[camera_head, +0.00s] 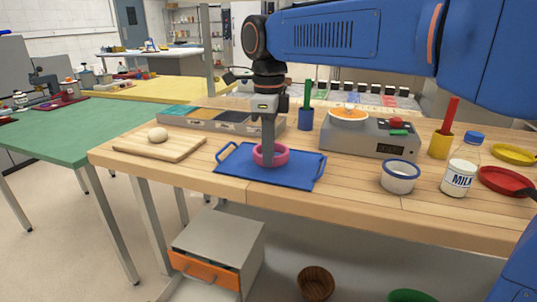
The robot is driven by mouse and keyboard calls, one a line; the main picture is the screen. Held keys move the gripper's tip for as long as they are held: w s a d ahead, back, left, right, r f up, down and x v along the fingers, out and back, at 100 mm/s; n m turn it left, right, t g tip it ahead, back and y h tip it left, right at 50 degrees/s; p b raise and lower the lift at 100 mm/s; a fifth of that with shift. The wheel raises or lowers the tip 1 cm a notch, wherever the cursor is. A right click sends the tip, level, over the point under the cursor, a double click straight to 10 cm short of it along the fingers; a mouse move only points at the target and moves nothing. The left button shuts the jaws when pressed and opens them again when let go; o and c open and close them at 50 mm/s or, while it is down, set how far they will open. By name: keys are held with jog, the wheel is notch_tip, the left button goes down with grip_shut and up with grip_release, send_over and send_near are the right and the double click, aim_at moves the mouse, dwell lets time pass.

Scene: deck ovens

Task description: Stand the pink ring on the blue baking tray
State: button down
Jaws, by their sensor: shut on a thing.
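The pink ring (283,156) is at the blue baking tray (301,178), near its middle. The tray lies flat on the wooden table and has raised handles at its left and right ends. My gripper (267,156) points straight down into the ring and is shut on it, seemingly at its wall. The fingertips are partly hidden by the ring. The ring lies roughly level; I cannot tell whether its underside touches the tray.
A cutting board (178,149) with a dough ball (158,135) lies left. Behind stand a compartment tray (190,124) and a blue cup (306,119).

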jog(key=shift+f, duration=0.4)
jog(key=shift+f, duration=0.1)
jog(key=c, duration=1.9)
grip_release()
notch_tip(320, 180, up, 12)
